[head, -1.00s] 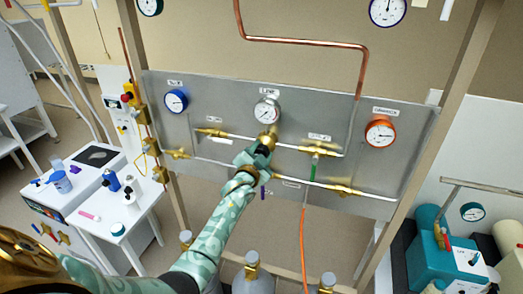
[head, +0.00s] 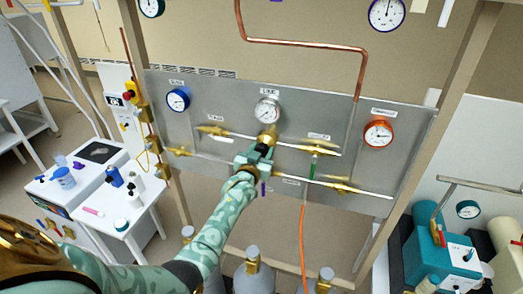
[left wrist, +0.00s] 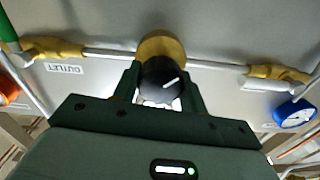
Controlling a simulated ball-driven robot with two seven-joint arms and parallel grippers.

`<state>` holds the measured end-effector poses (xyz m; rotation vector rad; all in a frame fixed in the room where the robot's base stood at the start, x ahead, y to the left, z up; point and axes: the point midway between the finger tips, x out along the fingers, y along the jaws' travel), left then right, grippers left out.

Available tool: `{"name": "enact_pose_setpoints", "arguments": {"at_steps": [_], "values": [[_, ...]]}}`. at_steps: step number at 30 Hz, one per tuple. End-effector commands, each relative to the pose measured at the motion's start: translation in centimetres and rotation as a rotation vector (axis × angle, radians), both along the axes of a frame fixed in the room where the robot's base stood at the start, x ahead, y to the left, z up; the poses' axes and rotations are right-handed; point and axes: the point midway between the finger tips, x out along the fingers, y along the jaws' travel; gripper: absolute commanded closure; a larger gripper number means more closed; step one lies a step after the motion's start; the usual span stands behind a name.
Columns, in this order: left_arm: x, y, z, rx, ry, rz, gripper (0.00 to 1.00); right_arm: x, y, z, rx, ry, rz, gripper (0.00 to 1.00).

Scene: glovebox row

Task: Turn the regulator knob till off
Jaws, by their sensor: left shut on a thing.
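The regulator knob (left wrist: 160,82) is black with a white pointer line, seen in the left wrist view in front of a round brass body (left wrist: 161,48). The line slants up and to the right there. My left gripper (left wrist: 158,90) is shut on the knob, one dark finger on each side. In the head view my left gripper (head: 262,156) reaches the panel just below the brass regulator body (head: 268,137) and hides the knob. The white-faced regulator gauge (head: 267,110) sits above it; its reading is too small to tell. My right gripper is out of view.
The grey panel (head: 215,108) carries brass valves and pipes on both sides of the regulator. A blue gauge (head: 178,100) is left, an orange gauge (head: 379,134) right. An orange hose (head: 303,235) hangs below. Grey cylinders (head: 253,277) stand under the panel.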

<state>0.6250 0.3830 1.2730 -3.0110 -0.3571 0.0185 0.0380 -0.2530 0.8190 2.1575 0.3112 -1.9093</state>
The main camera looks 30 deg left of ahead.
Motion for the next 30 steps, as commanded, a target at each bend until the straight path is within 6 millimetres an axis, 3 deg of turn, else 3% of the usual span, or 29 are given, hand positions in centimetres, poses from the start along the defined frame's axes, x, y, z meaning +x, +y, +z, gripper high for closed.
{"name": "enact_pose_setpoints", "arguments": {"at_steps": [14,15,16,25,30], "values": [[-0.1,-0.1,-0.4,-0.016,0.004,-0.001,0.8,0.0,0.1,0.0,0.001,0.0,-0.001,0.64],[-0.1,-0.1,-0.4,-0.016,0.004,-0.001,0.46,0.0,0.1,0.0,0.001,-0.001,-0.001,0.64],[-0.1,-0.1,-0.4,-0.016,0.004,-0.001,0.38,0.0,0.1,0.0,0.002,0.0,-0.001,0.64],[-0.1,0.0,-0.2,-0.013,0.0,-0.001,0.36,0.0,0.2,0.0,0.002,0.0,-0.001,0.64],[-1.6,-0.4,-0.2,-0.013,0.0,-0.001,0.36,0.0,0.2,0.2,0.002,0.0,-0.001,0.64]]}}
